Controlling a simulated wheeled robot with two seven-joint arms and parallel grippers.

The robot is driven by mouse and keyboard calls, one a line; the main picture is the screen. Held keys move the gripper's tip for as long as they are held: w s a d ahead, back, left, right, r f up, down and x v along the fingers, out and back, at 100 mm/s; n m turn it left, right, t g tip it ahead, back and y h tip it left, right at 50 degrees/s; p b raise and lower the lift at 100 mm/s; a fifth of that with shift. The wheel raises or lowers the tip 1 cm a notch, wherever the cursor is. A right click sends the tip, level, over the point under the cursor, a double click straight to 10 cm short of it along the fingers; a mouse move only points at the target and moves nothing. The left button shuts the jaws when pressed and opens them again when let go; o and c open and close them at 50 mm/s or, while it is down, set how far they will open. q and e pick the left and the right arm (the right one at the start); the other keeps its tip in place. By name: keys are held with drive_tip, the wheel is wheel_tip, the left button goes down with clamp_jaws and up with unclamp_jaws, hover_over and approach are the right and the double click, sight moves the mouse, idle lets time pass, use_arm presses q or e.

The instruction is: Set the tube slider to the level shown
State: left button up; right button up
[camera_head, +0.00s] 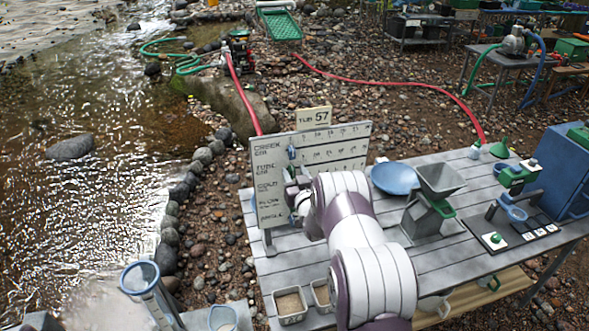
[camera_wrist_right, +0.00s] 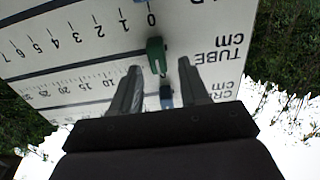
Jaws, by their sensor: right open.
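A white gauge board (camera_head: 340,152) stands on the grey slatted table, with rows lettered creek and tube at the top. A card (camera_head: 313,117) above it seems to read "TUB 57". In the right wrist view the board (camera_wrist_right: 90,20) is upside down. A green slider (camera_wrist_right: 156,54) sits near the low end of the tube row. A blue slider (camera_wrist_right: 166,98) is on the creek row. My right gripper (camera_head: 291,174) is at the board's left part; in the wrist view its open fingers (camera_wrist_right: 158,66) are on either side of the green slider. I cannot tell whether they touch it.
A blue bowl (camera_head: 395,178), a grey hopper (camera_head: 440,178) and a blue box (camera_head: 558,165) stand on the table right of my arm. Two small trays (camera_head: 291,318) lie at its front left. Water lies left of the table.

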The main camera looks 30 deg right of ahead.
sight(323, 159)
drive_tip(key=shift+w+f, duration=0.15)
drive_tip(key=shift+w, duration=0.1)
clamp_jaws()
drive_tip(key=shift+d+f+b, duration=0.1)
drive_tip(key=shift+d+b, duration=0.2)
drive_tip(key=shift+d, duration=0.05)
drive_tip(key=d+b, duration=0.1)
drive_tip(key=d, duration=0.2)
drive_tip(key=s+d+b, duration=0.1)
drive_tip(key=d+b, duration=0.1)
drive_tip(key=d, duration=0.1)
drive_tip(key=s+d+b, duration=0.1)
drive_tip(key=d+b, duration=0.1)
drive_tip(key=d, duration=0.1)
drive_tip(key=shift+s, duration=0.1)
drive_tip(key=shift+s+d, duration=0.1)
drive_tip(key=shift+d, duration=0.25)
unclamp_jaws()
drive_tip(key=shift+s+a+r, duration=0.1)
drive_tip(key=shift+r, duration=0.1)
